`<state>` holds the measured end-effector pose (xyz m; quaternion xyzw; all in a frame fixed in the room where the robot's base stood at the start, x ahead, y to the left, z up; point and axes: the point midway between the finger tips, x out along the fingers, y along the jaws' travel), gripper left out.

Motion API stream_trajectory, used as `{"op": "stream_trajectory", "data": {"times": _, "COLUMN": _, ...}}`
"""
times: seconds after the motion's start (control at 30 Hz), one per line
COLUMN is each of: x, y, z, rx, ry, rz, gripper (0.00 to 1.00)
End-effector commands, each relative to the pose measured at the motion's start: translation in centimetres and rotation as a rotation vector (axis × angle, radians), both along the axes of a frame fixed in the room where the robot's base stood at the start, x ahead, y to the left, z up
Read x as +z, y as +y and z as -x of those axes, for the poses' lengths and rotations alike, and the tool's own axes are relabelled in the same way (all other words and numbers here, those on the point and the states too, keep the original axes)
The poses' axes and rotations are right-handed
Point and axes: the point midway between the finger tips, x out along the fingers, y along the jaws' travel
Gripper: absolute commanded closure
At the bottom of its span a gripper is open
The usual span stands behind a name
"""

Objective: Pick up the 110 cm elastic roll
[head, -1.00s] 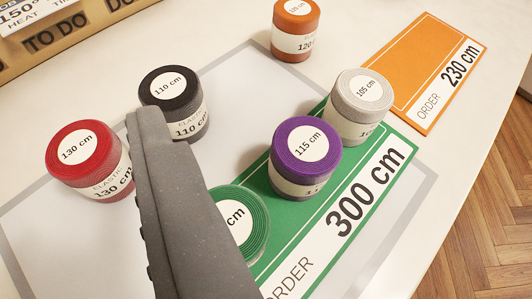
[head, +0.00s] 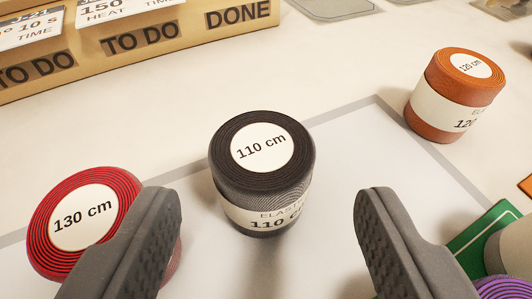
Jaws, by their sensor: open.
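The 110 cm elastic roll (head: 228,190) is black with a white round label on top and a white band around its side. It stands upright on the pale mat, near the middle of the head view. My gripper (head: 270,215) is open and empty. Its two dark ridged fingers show at the lower left and lower right. The roll appears between them, slightly beyond the fingertips, and neither finger visibly touches it.
A red 130 cm roll (head: 112,192) stands at left, partly hidden behind the left finger. An orange 120 cm roll (head: 428,115) is at upper right. A green order card (head: 478,237) and a purple roll (head: 500,289) show at lower right. A wooden box (head: 190,42) runs along the back left.

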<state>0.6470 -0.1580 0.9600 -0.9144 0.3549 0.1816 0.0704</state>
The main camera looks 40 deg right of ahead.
Motion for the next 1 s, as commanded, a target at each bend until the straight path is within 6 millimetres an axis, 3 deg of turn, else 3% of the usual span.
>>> {"op": "stream_trajectory", "data": {"times": 0.43, "x": -2.7, "y": -2.7, "z": -3.1, "rx": 0.000, "ry": 0.002, "rz": -0.002, "gripper": 0.43}}
{"op": "stream_trajectory", "data": {"times": 0.67, "x": -2.8, "y": -3.0, "z": -3.2, "rx": -0.001, "ry": 0.004, "rz": -0.003, "gripper": 0.43}}
{"op": "stream_trajectory", "data": {"times": 0.7, "x": -2.9, "y": -3.0, "z": -3.2, "rx": -0.001, "ry": 0.005, "rz": -0.002, "gripper": 0.46}}
{"op": "stream_trajectory", "data": {"times": 0.8, "x": -2.9, "y": -3.0, "z": -3.2, "rx": -0.001, "ry": 0.006, "rz": -0.003, "gripper": 0.74}}
{"op": "stream_trajectory", "data": {"times": 1.0, "x": -3.0, "y": -3.0, "z": -3.1, "rx": -0.004, "ry": 0.007, "rz": -0.004, "gripper": 0.77}}
